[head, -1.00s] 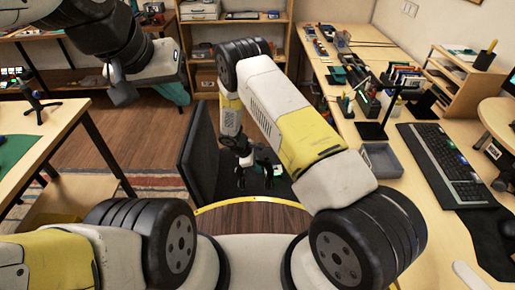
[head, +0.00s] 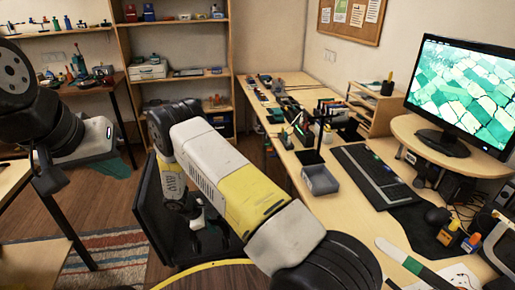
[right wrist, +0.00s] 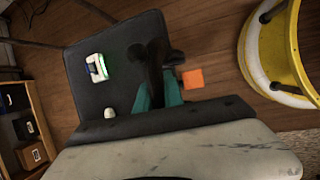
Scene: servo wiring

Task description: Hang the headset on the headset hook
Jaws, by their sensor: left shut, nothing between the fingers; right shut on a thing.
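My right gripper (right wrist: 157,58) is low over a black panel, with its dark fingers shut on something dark. I cannot make out the held thing's shape or tell whether it is the headset. In the head view my right forearm hides most of this area. My left gripper (head: 46,174) is shut and empty at the far left, well away from the desk. A black post with a flat base (head: 310,157) stands on the desk; I cannot tell whether it is the headset hook. No headset shows clearly elsewhere.
The black panel (right wrist: 85,90) carries a white device with a green light (right wrist: 97,67) and a small white piece (right wrist: 110,112). On the desk are a grey tray (head: 320,180), a keyboard (head: 375,175) and a monitor (head: 465,95). A shelf (head: 180,78) stands behind.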

